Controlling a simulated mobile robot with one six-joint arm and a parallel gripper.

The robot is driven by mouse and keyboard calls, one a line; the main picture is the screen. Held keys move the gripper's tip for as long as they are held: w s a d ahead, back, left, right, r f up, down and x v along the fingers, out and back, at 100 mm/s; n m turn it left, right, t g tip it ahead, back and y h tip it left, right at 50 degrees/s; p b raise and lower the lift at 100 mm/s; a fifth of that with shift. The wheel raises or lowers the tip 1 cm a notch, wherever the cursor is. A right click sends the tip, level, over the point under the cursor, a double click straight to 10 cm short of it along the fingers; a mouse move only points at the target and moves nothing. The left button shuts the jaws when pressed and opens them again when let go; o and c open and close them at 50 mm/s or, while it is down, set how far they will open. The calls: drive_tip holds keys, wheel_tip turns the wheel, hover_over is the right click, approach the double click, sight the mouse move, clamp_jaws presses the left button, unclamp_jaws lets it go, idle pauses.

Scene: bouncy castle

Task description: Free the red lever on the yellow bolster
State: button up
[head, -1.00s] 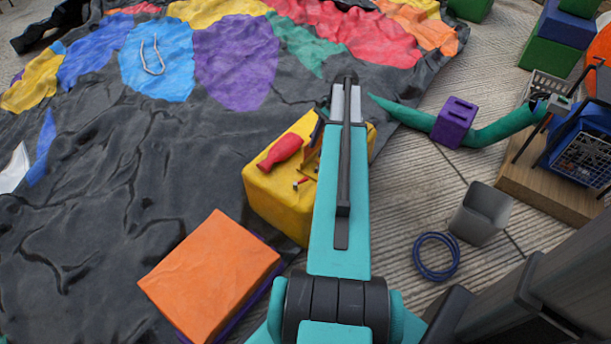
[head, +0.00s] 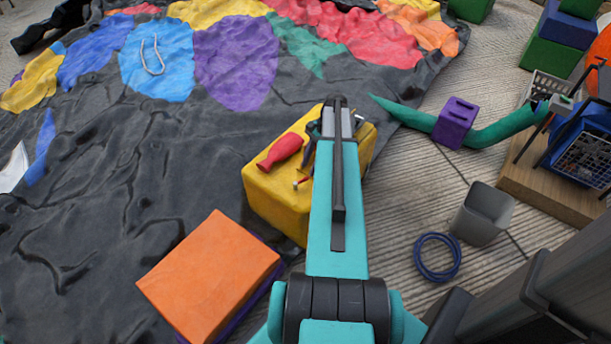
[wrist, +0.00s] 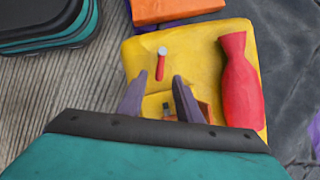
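The yellow bolster (head: 268,205) lies beneath my gripper and fills the middle of the wrist view (wrist: 140,55). A small red lever (wrist: 160,69) with a pale round end stands on its top; it also shows in the head view (head: 300,182), left of my arm. My gripper (wrist: 159,80) is open, its two fingers apart on the camera side of the lever, with nothing seen held. An orange piece (wrist: 203,107) with a small dark grey part shows low between and beside the fingers, partly hidden by my gripper. I cannot tell whether the fingers touch anything.
A red bowling-pin shape (head: 280,151) lies on the bolster beside the lever, also in the wrist view (wrist: 240,85). An orange block (head: 210,275) lies nearer left. A grey bin (head: 482,214) and blue ring (head: 437,257) are on the floor at right.

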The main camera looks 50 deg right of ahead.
drive_tip(key=shift+b+x, duration=0.3)
drive_tip(key=shift+x, duration=2.2)
